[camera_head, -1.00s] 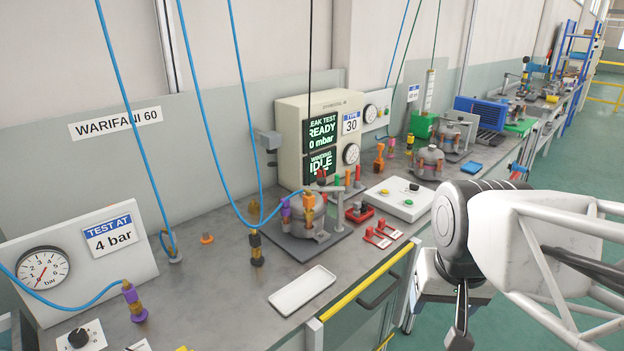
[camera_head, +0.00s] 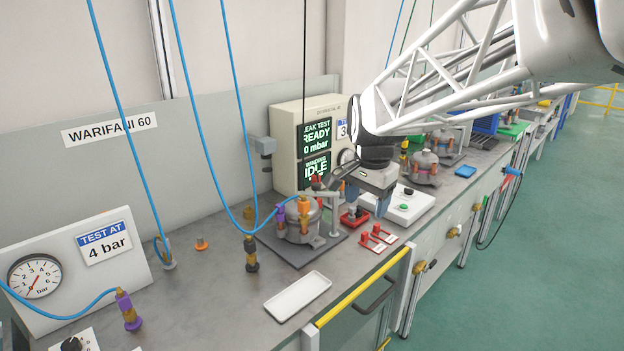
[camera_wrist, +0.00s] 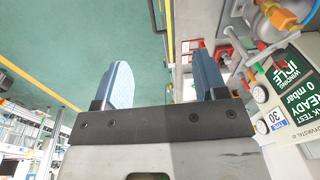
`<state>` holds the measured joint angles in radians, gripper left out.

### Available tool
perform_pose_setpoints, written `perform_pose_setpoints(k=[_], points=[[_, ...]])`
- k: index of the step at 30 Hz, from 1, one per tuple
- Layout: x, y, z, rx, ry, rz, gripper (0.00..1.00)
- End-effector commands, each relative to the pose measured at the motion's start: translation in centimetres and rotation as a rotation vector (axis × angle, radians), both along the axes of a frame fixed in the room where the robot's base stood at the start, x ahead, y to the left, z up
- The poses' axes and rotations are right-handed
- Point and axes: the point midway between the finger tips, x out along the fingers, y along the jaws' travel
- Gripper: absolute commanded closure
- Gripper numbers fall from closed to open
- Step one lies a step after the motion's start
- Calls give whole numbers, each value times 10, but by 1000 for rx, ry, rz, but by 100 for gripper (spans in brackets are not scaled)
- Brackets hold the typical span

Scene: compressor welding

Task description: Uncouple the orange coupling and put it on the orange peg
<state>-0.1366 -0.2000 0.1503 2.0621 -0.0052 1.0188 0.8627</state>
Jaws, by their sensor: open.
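The orange coupling (camera_head: 304,204) stands on top of the grey compressor (camera_head: 299,232), and a blue hose runs to its upper end. A purple fitting (camera_head: 281,213) stands just left of it. In the wrist view an orange fitting (camera_wrist: 284,18) shows at the top right, near the blue hose. A small orange peg or ring (camera_head: 201,244) sits on the bench near the back wall; its exact shape is too small to tell. My gripper (camera_head: 367,200) is right of the compressor, apart from the coupling. In the wrist view its blue fingers (camera_wrist: 162,80) are spread and empty.
The leak test box (camera_head: 305,145) stands behind the compressor. Red clips (camera_head: 377,238) and a white control box (camera_head: 408,205) lie near my gripper. A white tray (camera_head: 298,296) lies in front. A black and brass fitting (camera_head: 251,252) stands left. Blue hoses hang overhead.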

Motion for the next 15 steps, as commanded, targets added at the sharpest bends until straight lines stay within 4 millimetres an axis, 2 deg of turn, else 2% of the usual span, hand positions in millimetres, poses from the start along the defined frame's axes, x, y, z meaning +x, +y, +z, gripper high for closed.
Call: perform_pose_setpoints(k=[3,15], points=[[31,14,-4,8,16,-71,34],[126,67,-26,24,62,-323,34]])
